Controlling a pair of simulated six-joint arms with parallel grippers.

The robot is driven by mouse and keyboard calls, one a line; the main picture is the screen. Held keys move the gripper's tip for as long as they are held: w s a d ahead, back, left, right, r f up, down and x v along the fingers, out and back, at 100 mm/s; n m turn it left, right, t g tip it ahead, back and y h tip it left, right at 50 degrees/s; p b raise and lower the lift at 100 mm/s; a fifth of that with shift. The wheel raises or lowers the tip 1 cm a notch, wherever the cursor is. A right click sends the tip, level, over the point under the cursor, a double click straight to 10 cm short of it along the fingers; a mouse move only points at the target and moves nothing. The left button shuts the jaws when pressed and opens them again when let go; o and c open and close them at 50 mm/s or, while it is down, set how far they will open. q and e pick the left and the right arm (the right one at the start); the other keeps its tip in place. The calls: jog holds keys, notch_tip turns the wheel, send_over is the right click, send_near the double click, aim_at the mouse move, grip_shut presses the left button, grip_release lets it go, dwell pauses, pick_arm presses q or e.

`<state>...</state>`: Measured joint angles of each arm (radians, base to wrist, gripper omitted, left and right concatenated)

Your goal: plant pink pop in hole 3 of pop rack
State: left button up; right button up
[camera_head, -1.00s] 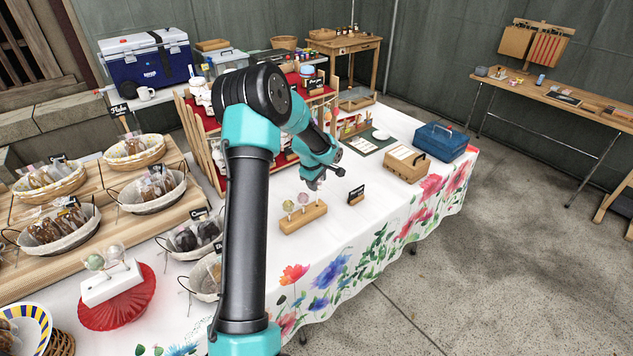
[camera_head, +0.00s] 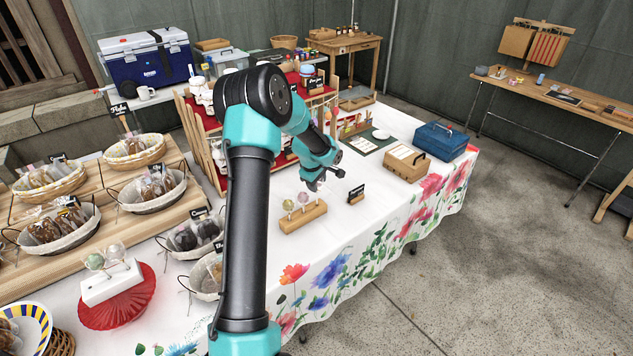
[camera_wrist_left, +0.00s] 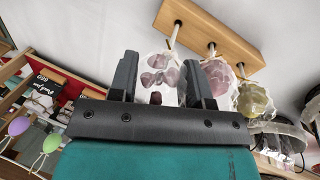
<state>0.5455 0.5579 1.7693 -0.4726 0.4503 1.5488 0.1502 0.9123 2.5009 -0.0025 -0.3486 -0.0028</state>
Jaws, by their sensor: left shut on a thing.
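The wooden pop rack (camera_head: 303,217) stands on the white cloth near the table's front edge. In it stand a pink pop (camera_wrist_left: 218,78) and a greenish pop (camera_wrist_left: 255,102), side by side. My left gripper (camera_head: 315,185) is at the rack's right end in the head view. It is shut on a clear-wrapped pop with pinkish-brown spots (camera_wrist_left: 160,72). In the left wrist view that pop's stick points at the rack's end hole and seems to meet it; I cannot tell how deep it sits. My right gripper is not in view.
A small black sign (camera_head: 356,194) stands right of the rack. A white pop stand (camera_head: 110,284) sits on a red base at the left. Baskets of wrapped treats (camera_head: 150,190) line the left. A wooden box (camera_head: 407,164) and blue case (camera_head: 441,142) stand right. Cloth in front of the rack is clear.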

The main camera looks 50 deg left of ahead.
pick_arm(q)
jog(key=shift+s+x, duration=0.2)
jog(key=shift+x, duration=0.75)
jog(key=shift+s+x, duration=0.2)
jog(key=shift+x, duration=0.7)
jog(key=o, duration=0.7)
jog(key=shift+f, duration=0.1)
jog(key=v, duration=1.7)
jog(key=shift+r, duration=0.2)
jog(key=shift+s+d+f, duration=0.1)
jog(key=shift+d, duration=0.05)
